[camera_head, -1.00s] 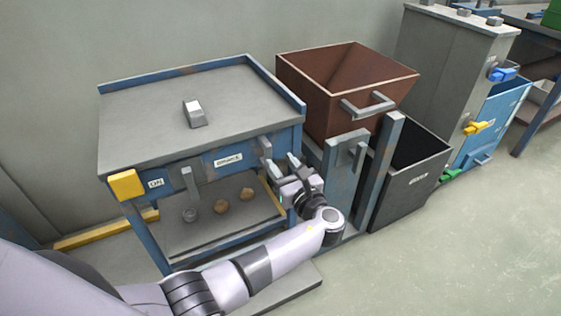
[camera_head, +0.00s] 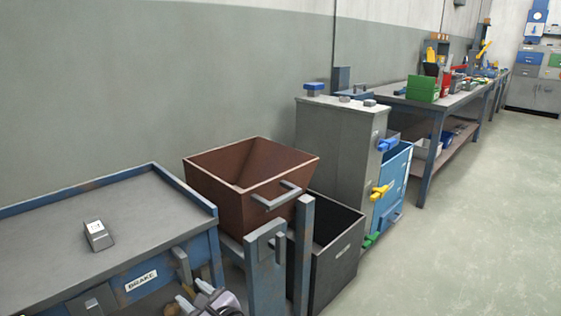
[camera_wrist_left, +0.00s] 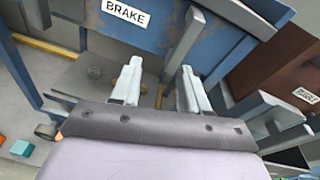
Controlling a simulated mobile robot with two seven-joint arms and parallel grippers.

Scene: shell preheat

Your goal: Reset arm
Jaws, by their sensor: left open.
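My left gripper (camera_head: 196,300) shows at the bottom edge of the head view, beside the front of the blue-framed workbench marked BRAKE (camera_head: 97,225). The rest of my arm is mostly cut off there. In the left wrist view the two fingers (camera_wrist_left: 158,78) are apart with nothing held between them. A grey lever (camera_wrist_left: 187,38) on the bench front ends just beyond the gap between the fingertips; I cannot tell whether they touch it. The BRAKE label (camera_wrist_left: 126,12) is above left of the fingers. My right gripper is not in view.
A brown hopper (camera_head: 228,203) with a grey handle and a dark bin (camera_head: 335,268) stand right of the bench. Beyond are a grey cabinet (camera_head: 335,145) with coloured handles and a long cluttered table (camera_head: 455,98). The floor (camera_head: 470,230) at right is clear.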

